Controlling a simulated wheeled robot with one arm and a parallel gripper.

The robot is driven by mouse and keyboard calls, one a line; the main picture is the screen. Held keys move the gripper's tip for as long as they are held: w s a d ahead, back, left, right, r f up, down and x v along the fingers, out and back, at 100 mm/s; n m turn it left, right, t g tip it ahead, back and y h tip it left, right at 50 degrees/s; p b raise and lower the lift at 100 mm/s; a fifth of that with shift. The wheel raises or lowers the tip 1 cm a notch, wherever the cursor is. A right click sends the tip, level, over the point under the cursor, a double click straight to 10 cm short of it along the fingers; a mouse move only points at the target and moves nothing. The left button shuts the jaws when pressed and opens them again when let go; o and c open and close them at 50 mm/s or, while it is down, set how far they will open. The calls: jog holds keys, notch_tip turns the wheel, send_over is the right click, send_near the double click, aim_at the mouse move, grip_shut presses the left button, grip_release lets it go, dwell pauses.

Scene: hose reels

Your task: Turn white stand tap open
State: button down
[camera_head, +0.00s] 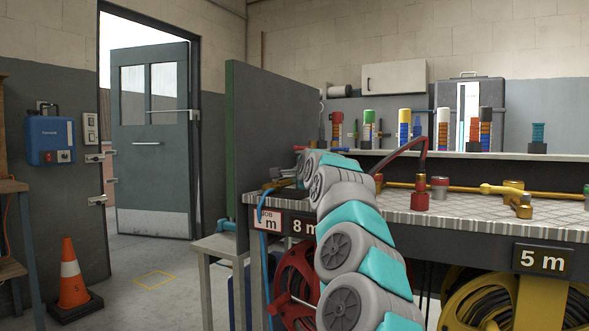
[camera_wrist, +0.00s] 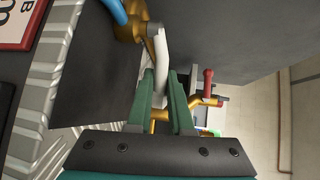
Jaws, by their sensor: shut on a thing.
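The stand tap is a brass body (camera_wrist: 130,28) with a white lever (camera_wrist: 162,48) in the wrist view, at the upper middle. A blue hose (camera_wrist: 113,10) meets the brass body. My gripper (camera_wrist: 161,80) has its two green fingers on either side of the white lever, shut on it near its lower end in the picture. In the head view the brass tap (camera_head: 274,184) shows at the left end of the bench, beside the dark upright panel. My arm hides the lever and my fingertips there.
The metal-topped bench (camera_head: 455,206) carries a brass pipe (camera_head: 450,187), a red fitting (camera_head: 420,200) with a hose and other valves. A red reel (camera_head: 295,275) and a yellow reel (camera_head: 480,305) sit below. The dark panel (camera_head: 270,120) stands close to the tap.

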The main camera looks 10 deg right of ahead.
jog(key=shift+d+y+p, duration=0.3)
jog(key=shift+p, duration=0.15)
jog(key=shift+f, duration=0.1)
jog(key=c, duration=0.8)
grip_release()
jog(key=shift+d, duration=0.15)
jog(key=shift+c, duration=0.2)
jog(key=shift+s+b, duration=0.45)
jog(key=shift+s, duration=0.15)
jog(key=shift+b+v, duration=1.1)
jog(key=shift+v, duration=2.2)
